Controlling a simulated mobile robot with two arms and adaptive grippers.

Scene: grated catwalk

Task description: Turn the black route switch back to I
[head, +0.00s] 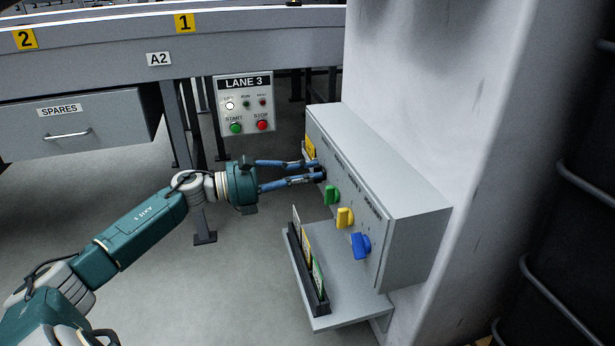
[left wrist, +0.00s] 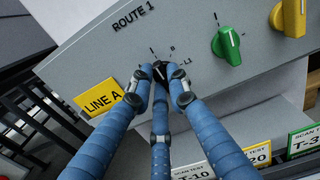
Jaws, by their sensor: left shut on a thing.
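The grey switch box (head: 415,215) is mounted on the pale pillar in the head view. My left gripper (head: 319,169) reaches it from the left, with its blue fingers closed at the far end of the knob row. In the left wrist view the black route switch (left wrist: 160,69) sits under the "ROUTE 1" label, with the fingertips (left wrist: 160,82) shut around it. Tick marks and small labels surround it. The fingers cover much of the knob, so I cannot tell its exact setting. My right gripper is not in view.
Green (head: 332,195), yellow (head: 345,217) and blue (head: 361,245) knobs follow along the box. A shelf (head: 345,300) below holds a rack of cards (head: 304,262). The LANE 3 panel (head: 244,103) stands behind, beside the SPARES drawer (head: 70,125).

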